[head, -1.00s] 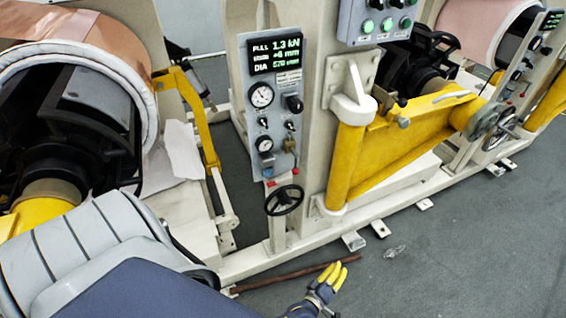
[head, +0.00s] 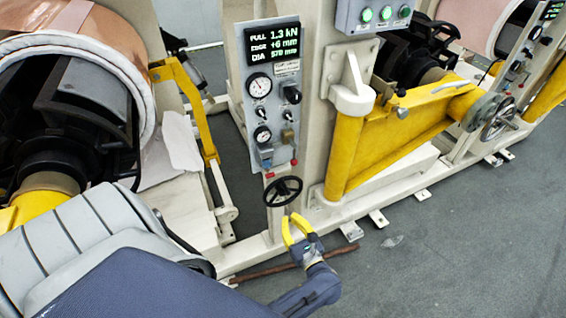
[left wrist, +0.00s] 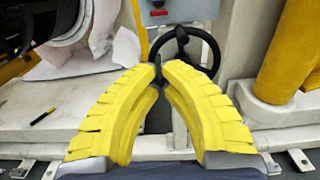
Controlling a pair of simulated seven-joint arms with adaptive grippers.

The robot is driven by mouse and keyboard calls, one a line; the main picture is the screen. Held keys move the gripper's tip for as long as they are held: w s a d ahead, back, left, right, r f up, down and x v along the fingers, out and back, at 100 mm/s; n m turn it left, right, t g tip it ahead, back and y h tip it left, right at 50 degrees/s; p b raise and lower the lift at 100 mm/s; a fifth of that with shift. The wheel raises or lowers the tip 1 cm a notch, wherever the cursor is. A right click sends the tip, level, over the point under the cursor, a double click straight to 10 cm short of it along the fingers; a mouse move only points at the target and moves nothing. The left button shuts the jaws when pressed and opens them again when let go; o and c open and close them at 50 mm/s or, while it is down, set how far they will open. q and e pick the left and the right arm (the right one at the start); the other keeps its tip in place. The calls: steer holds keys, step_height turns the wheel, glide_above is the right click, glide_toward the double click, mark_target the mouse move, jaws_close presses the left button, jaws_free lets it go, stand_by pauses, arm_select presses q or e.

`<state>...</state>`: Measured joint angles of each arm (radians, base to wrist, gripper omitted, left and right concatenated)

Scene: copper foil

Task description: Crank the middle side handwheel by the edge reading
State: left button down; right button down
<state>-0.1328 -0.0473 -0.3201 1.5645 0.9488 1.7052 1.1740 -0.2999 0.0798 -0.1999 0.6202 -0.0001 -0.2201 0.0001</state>
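A black side handwheel (head: 269,198) with spokes sits low on the middle post, below the grey gauge panel. The panel's display (head: 272,47) reads PULL 1.3 kN, EDGE +6 mm and a DIA line that looks like 570 mm. My left gripper (head: 290,216) has yellow fingers and is just below and right of the wheel, pointing up at it. A narrow gap shows between its fingertips, with nothing held. In the left wrist view the wheel (left wrist: 212,48) stands beyond the fingertips (left wrist: 160,70), which hide its lower left part. Contact cannot be told. My right gripper is not in view.
A yellow guard arm (head: 400,140) and white post bracket stand right of the wheel. Another handwheel (head: 500,120) is on the far-right station. A brown rod (head: 262,273) lies on the floor under my left gripper. A copper roll (head: 85,40) is at left. The grey floor at right is mostly clear.

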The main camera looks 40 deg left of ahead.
arm_select(q)
steer(key=x, duration=1)
steer(key=w+d+f, duration=0.1)
steer(key=w+d, duration=0.1)
steer(key=w, duration=0.4)
steer(key=w+d+f, duration=0.1)
steer(key=w+d, duration=0.2)
steer(key=w, duration=0.3)
steer(key=shift+d+f, duration=0.35)
steer(key=shift+f, duration=0.05)
steer(key=shift+r, duration=0.3)
steer(key=shift+s, duration=0.1)
steer(key=v, duration=0.8)
steer(key=shift+s+d+f, duration=0.25)
steer(key=shift+s+f, duration=0.05)
steer(key=shift+s, duration=0.05)
